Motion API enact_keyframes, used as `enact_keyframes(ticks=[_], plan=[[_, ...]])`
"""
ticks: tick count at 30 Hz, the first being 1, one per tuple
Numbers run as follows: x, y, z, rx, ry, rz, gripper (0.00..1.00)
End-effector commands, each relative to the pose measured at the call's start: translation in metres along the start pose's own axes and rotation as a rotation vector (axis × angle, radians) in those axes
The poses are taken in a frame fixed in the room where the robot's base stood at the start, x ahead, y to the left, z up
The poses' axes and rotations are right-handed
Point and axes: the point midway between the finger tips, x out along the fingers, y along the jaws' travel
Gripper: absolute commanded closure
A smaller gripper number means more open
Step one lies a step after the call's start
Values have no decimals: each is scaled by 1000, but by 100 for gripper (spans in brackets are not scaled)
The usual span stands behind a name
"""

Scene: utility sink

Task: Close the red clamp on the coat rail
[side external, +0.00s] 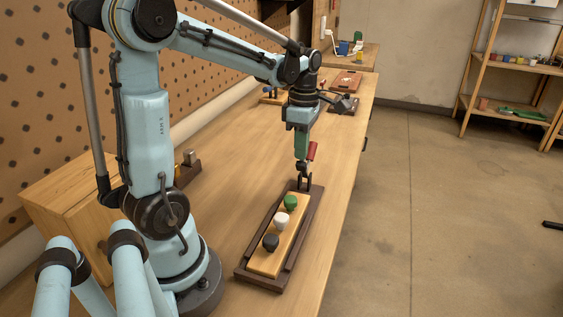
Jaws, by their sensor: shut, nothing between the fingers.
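The coat rail (268,262) is a light wooden board with a green knob (290,202), a white knob (282,219) and a dark knob (270,242). It lies in a dark brown frame (247,275) on the bench. At its far end, the clamp has a red handle (313,151) standing up at a slight tilt, and a dark metal part (304,183) below. My gripper (301,163) points down, shut and empty, just left of the red handle. I cannot tell whether they touch. My gripper partly hides the clamp.
The wooden bench (225,200) is clear left of the frame, and its right edge runs close by. A block with metal parts (187,166) stands near my arm's base. Small dark tools (343,104) lie farther back. A shelf (520,65) stands across the floor.

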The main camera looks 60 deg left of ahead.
Motion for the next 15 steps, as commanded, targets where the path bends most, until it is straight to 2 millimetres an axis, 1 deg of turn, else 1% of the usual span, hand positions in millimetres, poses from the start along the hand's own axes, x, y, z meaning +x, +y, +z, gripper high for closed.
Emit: enact_keyframes(ticks=[8, 15], plan=[[11, -23, 0, 5, 0, 204, 100], [27, -42, 0, 7, -2, 428, 100]])
